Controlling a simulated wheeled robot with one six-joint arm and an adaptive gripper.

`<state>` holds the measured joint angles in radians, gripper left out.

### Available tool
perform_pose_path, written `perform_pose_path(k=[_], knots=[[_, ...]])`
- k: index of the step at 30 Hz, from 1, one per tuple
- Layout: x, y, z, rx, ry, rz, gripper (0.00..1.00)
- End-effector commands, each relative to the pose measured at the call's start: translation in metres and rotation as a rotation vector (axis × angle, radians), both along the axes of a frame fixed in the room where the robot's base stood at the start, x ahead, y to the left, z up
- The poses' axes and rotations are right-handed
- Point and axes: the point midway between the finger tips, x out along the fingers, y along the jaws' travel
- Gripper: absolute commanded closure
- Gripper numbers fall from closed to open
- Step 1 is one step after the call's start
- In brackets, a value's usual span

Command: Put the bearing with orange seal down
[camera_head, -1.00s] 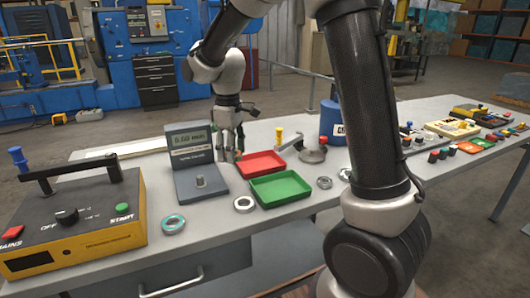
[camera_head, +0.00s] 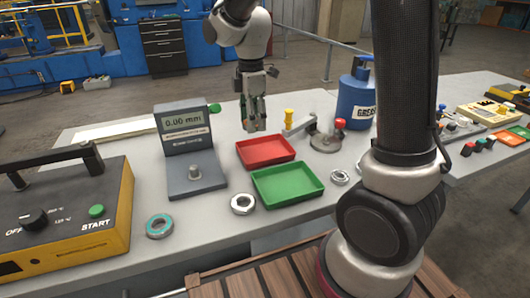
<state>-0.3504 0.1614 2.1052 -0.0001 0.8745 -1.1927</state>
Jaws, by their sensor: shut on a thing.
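My gripper (camera_head: 254,126) hangs fingers-down over the back of the table, behind the red tray (camera_head: 242,153) and to the right of the gauge (camera_head: 190,140). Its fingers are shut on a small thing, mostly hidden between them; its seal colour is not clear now. No bearing with an orange seal shows elsewhere. A bearing with a teal seal (camera_head: 150,229) lies at the front left of the table. A plain pale bearing (camera_head: 235,208) lies left of the green tray (camera_head: 289,202), and another small bearing (camera_head: 333,180) lies to its right. Both trays look empty.
A yellow and black heater box (camera_head: 95,240) stands at the left. A yellow-topped tool (camera_head: 289,118), a round base with a red knob (camera_head: 325,144) and a blue grease can (camera_head: 355,100) stand right of my gripper. My arm hides part of the table.

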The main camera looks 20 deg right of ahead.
Motion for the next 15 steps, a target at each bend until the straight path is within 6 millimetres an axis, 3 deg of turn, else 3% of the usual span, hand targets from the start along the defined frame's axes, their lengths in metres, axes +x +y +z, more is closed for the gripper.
perform_pose_path(k=[9,15], knots=[[-0.001,0.0,-0.051,-0.002,0.004,0.029,0.68],[-0.001,0.0,-0.073,-0.001,0.003,0.028,0.68]])
